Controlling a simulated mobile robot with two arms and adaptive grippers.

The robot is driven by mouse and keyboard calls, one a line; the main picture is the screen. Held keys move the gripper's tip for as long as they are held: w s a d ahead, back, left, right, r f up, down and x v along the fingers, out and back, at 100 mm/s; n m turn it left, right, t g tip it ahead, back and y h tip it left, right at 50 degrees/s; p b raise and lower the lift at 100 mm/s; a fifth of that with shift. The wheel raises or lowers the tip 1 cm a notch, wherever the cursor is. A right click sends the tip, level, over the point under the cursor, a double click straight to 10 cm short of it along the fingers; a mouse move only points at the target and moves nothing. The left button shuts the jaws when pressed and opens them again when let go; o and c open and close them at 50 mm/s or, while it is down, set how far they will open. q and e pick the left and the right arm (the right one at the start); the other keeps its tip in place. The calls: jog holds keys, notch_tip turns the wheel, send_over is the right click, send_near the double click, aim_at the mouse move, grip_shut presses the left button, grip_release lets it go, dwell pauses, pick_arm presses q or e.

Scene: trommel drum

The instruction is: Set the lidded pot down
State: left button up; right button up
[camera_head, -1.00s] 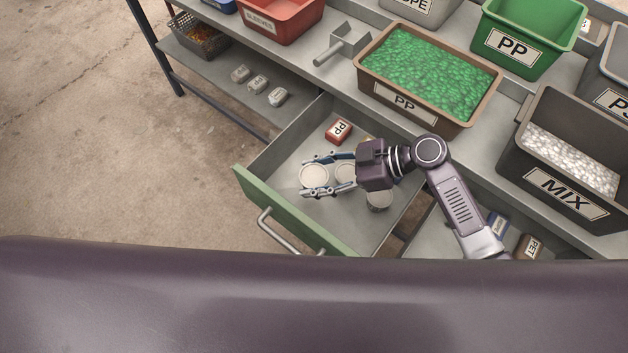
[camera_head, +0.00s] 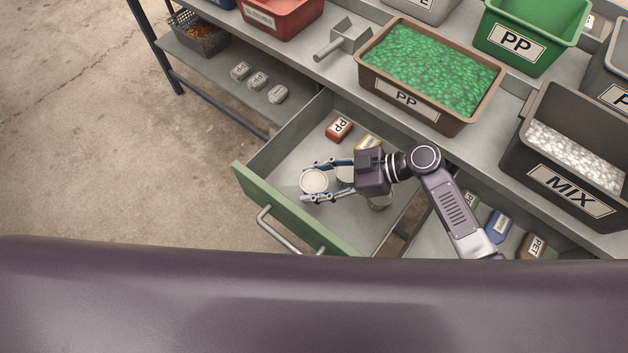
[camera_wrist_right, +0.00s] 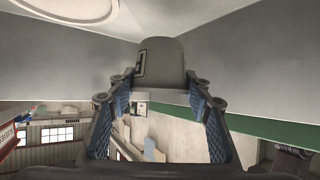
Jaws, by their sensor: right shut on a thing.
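The lidded pot (camera_head: 314,181), pale with a round white lid, is between the fingertips of my right gripper (camera_head: 315,182), inside the open drawer (camera_head: 285,160) near its green front. My right gripper is shut on it. In the right wrist view the pot (camera_wrist_right: 161,62) shows upright between the two fingers, with a dark-edged label on its side. I cannot tell whether its base touches the drawer floor. My left gripper is not in view.
A red PP block (camera_head: 339,128) and a yellowish block (camera_head: 368,142) lie in the drawer's back part. Drawer floor is clear left of the blocks.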

jog(key=o, duration=0.9)
jog(key=shift+c, duration=0.2)
jog(key=shift+r+p, duration=0.45)
jog(key=shift+p, duration=0.2)
jog(key=shift+r+p, duration=0.45)
jog(key=shift+p, duration=0.05)
jog(key=shift+d+b, duration=0.65)
jog(key=shift+d, duration=0.3)
jog(key=b+v, duration=0.2)
jog(key=v, duration=0.8)
jog(key=shift+r, duration=0.15)
